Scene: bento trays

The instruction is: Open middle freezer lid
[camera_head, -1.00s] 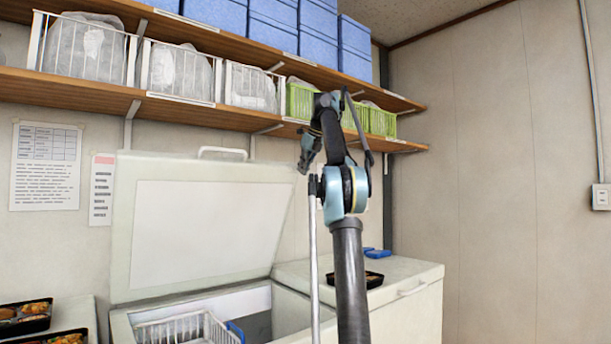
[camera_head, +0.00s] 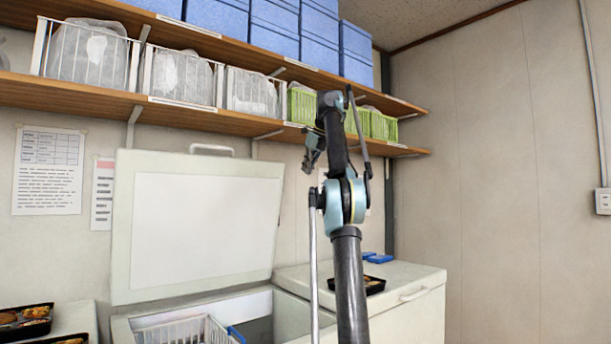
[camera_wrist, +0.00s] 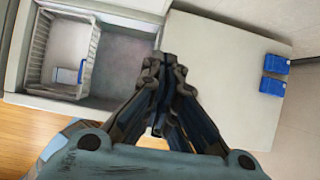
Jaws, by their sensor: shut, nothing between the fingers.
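The middle freezer lid (camera_head: 200,228) stands raised and tilted back against the wall in the head view. Its handle (camera_head: 212,149) is at the top edge. The open freezer (camera_head: 275,318) below shows a white wire basket (camera_head: 185,330) inside; the basket also shows at the upper left of the wrist view (camera_wrist: 62,55). My gripper (camera_head: 311,152) is up in front of the shelves, to the right of the lid and apart from it. In the wrist view my gripper (camera_wrist: 165,75) is shut with nothing in it, above the border between the open freezer and the closed white lid beside it.
More bento trays (camera_head: 25,321) lie at far left. Shelves (camera_head: 200,100) with baskets and blue boxes hang above.

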